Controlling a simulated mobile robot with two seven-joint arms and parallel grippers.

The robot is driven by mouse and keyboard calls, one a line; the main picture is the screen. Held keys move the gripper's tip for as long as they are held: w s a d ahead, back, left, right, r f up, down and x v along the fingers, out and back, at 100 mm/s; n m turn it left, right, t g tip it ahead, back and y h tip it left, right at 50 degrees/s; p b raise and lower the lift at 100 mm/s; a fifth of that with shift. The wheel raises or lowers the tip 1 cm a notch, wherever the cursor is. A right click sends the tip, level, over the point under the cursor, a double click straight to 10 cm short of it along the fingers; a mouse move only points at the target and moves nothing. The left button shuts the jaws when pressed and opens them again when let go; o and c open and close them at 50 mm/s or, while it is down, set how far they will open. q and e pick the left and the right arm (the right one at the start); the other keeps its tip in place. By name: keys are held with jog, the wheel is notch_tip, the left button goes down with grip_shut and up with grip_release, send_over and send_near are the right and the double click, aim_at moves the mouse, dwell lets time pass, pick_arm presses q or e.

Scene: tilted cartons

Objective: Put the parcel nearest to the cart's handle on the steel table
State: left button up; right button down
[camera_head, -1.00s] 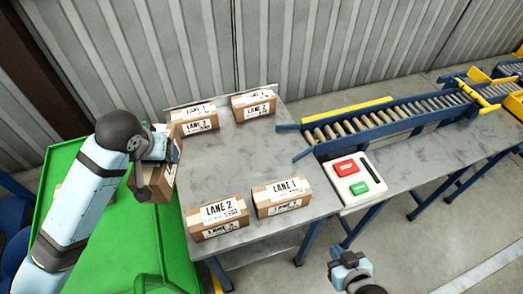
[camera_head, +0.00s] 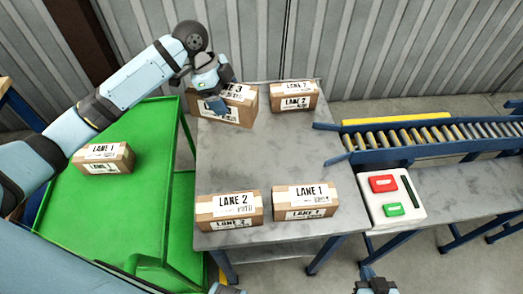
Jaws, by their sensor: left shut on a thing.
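My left gripper (camera_head: 213,104) is shut on a parcel (camera_head: 242,105) at the back left corner of the steel table (camera_head: 277,155). The fingers and wrist cover the parcel's left part. I cannot tell whether it rests on the table or how it stands to the parcel seen there before. A brown LANE 1 parcel (camera_head: 103,158) lies on the green cart (camera_head: 112,217) at the left. The cart's handle is not clearly visible. My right gripper (camera_head: 376,286) shows only in part at the bottom edge; its jaws cannot be made out.
A LANE 2 parcel (camera_head: 229,209) and a LANE 1 parcel (camera_head: 305,201) stand along the table's front edge. Another parcel (camera_head: 294,95) stands at the back. The table's middle is clear. A roller conveyor (camera_head: 420,138) and a button box (camera_head: 391,196) are at the right.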

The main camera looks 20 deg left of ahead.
pick_arm(q)
jog(key=shift+f+p, duration=0.5)
jog(key=shift+f, duration=9.2)
jog(key=o, duration=1.1)
jog(key=shift+f, duration=0.15)
jog(key=v, duration=1.2)
jog(key=shift+b, duration=0.35)
